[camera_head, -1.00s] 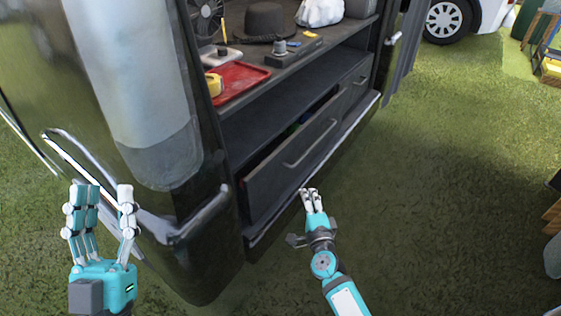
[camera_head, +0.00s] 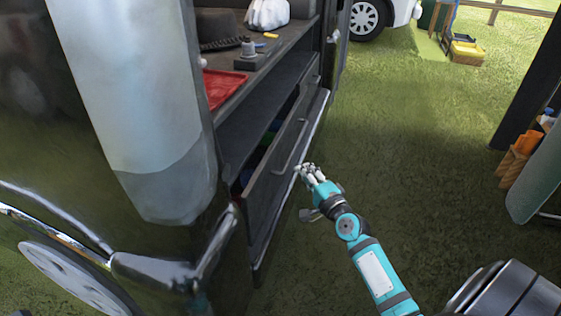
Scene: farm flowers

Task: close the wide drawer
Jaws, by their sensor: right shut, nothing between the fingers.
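The wide drawer (camera_head: 270,182) is a long dark-grey front with a bar handle (camera_head: 291,148), low in the side of the dark van. It stands partly open, and a narrow gap above its front shows some green and blue contents. My right gripper (camera_head: 304,170) is shut and empty. Its fingertips are just right of the drawer front, close to its lower edge and the van's silver sill. I cannot tell whether they touch. My left gripper is out of this view.
Above the drawer is an open shelf, then a counter with a red tray (camera_head: 222,87), a dark hat (camera_head: 219,30) and a white bag (camera_head: 267,14). The van's rear corner (camera_head: 130,110) stands at left. Open grass (camera_head: 420,140) lies to the right.

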